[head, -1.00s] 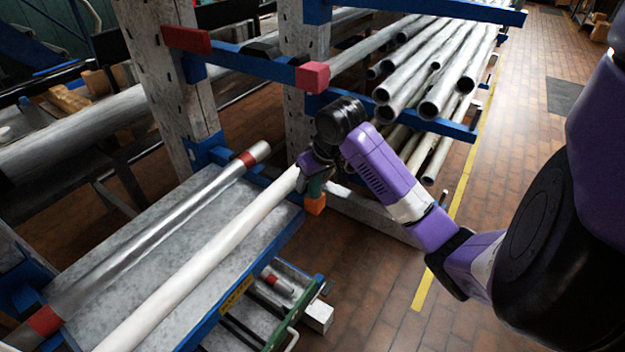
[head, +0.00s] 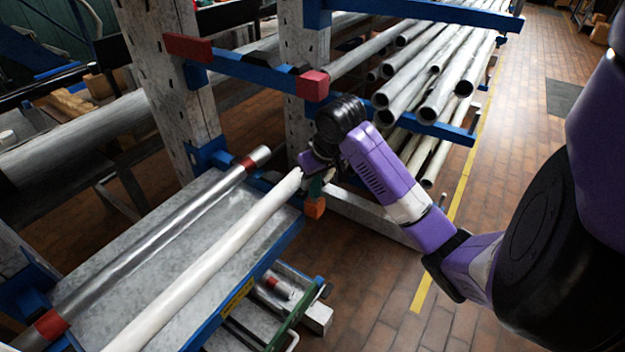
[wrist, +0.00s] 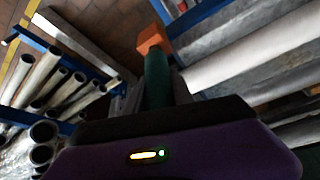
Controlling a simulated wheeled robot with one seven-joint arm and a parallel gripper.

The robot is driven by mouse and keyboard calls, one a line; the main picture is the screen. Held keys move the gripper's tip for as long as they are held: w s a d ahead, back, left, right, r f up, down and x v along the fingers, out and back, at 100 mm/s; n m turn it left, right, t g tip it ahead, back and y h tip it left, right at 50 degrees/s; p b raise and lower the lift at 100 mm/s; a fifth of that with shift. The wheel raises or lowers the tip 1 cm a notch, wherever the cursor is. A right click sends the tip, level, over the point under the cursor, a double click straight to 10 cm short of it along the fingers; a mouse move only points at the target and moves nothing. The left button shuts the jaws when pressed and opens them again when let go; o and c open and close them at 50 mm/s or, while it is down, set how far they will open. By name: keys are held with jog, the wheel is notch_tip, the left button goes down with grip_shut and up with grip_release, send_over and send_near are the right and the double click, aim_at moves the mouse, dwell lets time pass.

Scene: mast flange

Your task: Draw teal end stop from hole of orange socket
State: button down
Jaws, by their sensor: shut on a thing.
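The teal end stop (head: 316,187) stands upright at the end of the blue rack arm, beside the tip of the white pipe. Its lower end meets the orange socket (head: 315,208); I cannot tell how much of it sits inside the hole. My gripper (head: 317,177) is shut on the upper part of the end stop. In the wrist view the teal end stop (wrist: 157,82) runs from my jaws to the orange socket (wrist: 153,40), with no clear gap between them. The socket's hole is hidden.
The white pipe (head: 215,255) lies close to the left of my gripper. A steel pipe with red bands (head: 150,233) lies beyond it on the grey shelf. A blue arm with a red end cap (head: 312,84) and stacked steel pipes (head: 440,85) are behind. Floor at right is clear.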

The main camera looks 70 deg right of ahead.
jog(key=shift+r+p, duration=2.1)
jog(key=shift+r, duration=0.4)
